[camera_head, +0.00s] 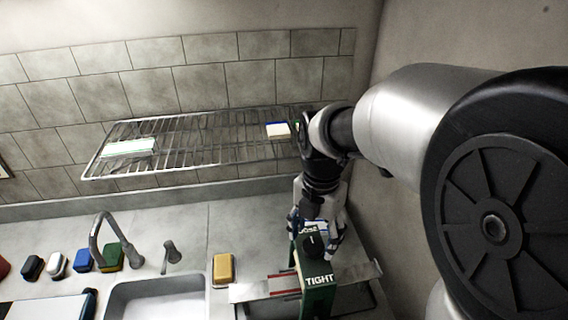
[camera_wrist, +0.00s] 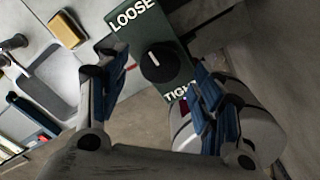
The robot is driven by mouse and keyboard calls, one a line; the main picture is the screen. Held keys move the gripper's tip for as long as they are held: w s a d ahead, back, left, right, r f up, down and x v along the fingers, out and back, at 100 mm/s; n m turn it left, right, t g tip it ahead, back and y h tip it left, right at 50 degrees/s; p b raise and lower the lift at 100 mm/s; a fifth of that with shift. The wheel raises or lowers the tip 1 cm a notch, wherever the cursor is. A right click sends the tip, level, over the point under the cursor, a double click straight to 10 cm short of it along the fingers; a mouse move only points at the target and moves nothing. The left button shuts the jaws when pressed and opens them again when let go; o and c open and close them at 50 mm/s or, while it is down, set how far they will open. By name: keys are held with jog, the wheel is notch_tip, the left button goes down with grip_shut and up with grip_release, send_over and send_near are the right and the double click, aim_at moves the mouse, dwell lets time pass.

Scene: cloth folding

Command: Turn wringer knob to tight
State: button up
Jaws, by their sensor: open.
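The wringer (camera_head: 318,298) is a green block at the right of the sink, with the white word LOOSE at its far end and TIGHT at its near end. Its round black knob (camera_head: 313,244) sits between the two words and bears a short white mark. I see no contact; the depth between fingers and knob is unclear.
A wire rack (camera_head: 200,143) on the tiled wall holds a few small items. A sink (camera_head: 150,300) with a faucet (camera_head: 97,240) lies left of the wringer. A yellow sponge (camera_head: 223,268) lies between them. Several coloured items stand at the far left. A wall bounds the right side.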

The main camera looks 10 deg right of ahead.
aim_at(312, 247)
jog(key=shift+f, duration=1.3)
jog(key=shift+c, duration=0.3)
jog(key=c, duration=1)
